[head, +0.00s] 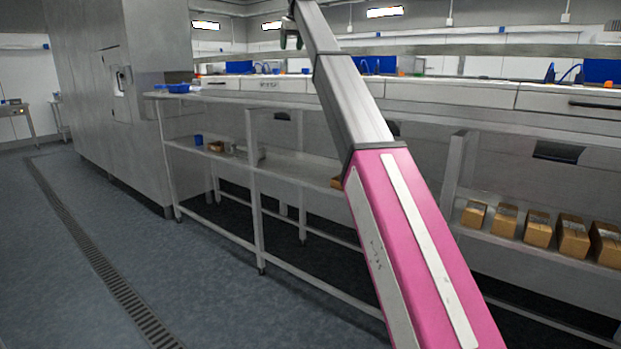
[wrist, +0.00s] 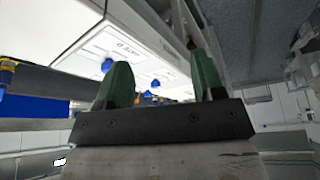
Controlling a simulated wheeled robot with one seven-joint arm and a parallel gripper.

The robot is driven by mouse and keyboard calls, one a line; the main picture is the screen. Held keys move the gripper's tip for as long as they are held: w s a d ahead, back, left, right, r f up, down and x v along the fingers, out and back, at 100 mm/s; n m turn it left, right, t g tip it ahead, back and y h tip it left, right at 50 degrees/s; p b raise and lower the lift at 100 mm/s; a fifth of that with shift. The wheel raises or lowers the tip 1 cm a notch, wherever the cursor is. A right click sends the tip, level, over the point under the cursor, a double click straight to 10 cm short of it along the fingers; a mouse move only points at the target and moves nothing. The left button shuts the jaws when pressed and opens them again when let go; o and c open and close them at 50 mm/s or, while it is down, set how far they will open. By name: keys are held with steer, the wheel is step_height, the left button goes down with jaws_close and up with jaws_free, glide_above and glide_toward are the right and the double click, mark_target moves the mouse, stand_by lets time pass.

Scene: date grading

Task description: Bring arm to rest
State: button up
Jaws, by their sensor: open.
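My arm (head: 352,120) rises from the bottom right of the head view, pink below and grey above, and reaches up to the top edge. My gripper (head: 291,40) shows only in part at the top of that view, above the level of the worktop. In the wrist view my gripper (wrist: 165,85) has two green fingers set well apart. The gap between them is empty and they touch nothing that I can see.
A long metal bench (head: 290,100) runs across the head view, with blue containers on top. Its lower shelf (head: 490,236) bears several brown boxes. A tall steel cabinet (head: 140,90) stands at the left. The blue-grey floor (head: 60,280) at the left is clear, with a drain strip.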

steer(key=s+d+f+m+g, duration=0.1)
steer(key=s+d+f, duration=0.35)
steer(key=f, duration=1.25)
steer(key=s+d+f+m+h, duration=0.1)
steer(key=s+d+f, duration=0.35)
steer(key=f, duration=1.25)
steer(key=s+d+f+m+g, duration=0.1)
steer(key=s+d+f, duration=0.35)
steer(key=f, duration=1.25)
steer(key=s+d+f+m, duration=0.1)
steer(key=s+d+f, duration=0.3)
steer(key=s+f, duration=0.4)
steer(key=s+d+f, duration=0.3)
steer(key=s+f, duration=0.3)
steer(key=f, duration=0.4)
steer(key=s+d+f+m+g, duration=0.1)
steer(key=s+d+f, duration=0.2)
steer(key=s+f, duration=0.4)
steer(key=s+d+f+h, duration=0.1)
steer(key=s+d+f, duration=0.2)
steer(key=s, duration=1.2)
step_height(320, 180, down, 4)
steer(key=shift+r+m+g, duration=0.15)
steer(key=shift+m+g, duration=0.25)
